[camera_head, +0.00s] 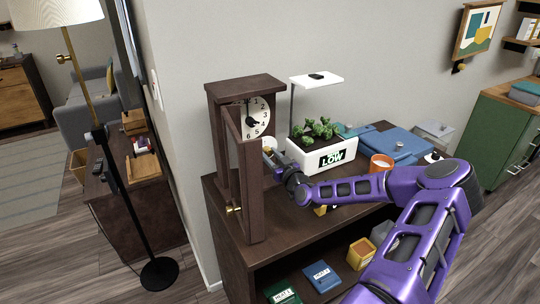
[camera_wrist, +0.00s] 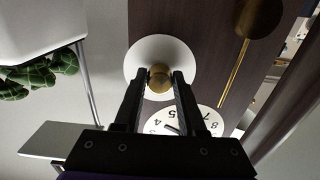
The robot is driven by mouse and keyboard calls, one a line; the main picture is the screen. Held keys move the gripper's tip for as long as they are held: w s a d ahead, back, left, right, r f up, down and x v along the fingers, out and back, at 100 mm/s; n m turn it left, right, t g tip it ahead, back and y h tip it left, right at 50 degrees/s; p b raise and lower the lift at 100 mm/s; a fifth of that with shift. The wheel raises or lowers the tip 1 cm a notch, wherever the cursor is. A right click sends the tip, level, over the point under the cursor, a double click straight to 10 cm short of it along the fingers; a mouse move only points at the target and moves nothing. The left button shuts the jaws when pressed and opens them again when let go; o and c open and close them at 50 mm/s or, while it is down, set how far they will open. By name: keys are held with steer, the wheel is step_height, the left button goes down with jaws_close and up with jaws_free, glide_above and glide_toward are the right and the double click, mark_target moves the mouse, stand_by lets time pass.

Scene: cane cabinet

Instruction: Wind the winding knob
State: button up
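The clock (camera_head: 245,88) is a dark brown wooden case on the cabinet, with a white numbered dial (camera_head: 255,118). Its front door (camera_head: 250,185) stands swung open toward the camera. In the wrist view, a small brass knob (camera_wrist: 160,77) sits in front of a white round disc (camera_wrist: 150,54) on dark wood; I take it for the winding knob. My gripper (camera_wrist: 160,76) has its two fingers apart, one on each side of the knob. I cannot tell whether they touch it. In the head view, my gripper (camera_head: 272,162) is beside the clock, partly hidden by the door.
A white planter (camera_head: 315,155) with green plants and a white lamp (camera_head: 316,80) stands right of my gripper. A blue case (camera_head: 385,142) and an orange mug (camera_head: 381,163) are farther right. In the wrist view, a brass pendulum rod (camera_wrist: 234,75) and dial (camera_wrist: 182,121) lie near the fingers.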

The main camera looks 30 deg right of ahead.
jaws_close()
steer(key=shift+m+b, duration=0.4)
steer(key=m+b, duration=0.2)
steer(key=m, duration=0.1)
steer(key=shift+f, duration=0.15)
steer(key=m+b, duration=0.1)
steer(key=m, duration=0.2)
steer(key=shift+m+b, duration=0.3)
steer(key=shift+b, duration=0.1)
steer(key=m+b, duration=0.1)
steer(key=m, duration=0.3)
steer(key=shift+m+b, duration=0.65)
steer(key=shift+m, duration=1.15)
steer(key=shift+r, duration=0.2)
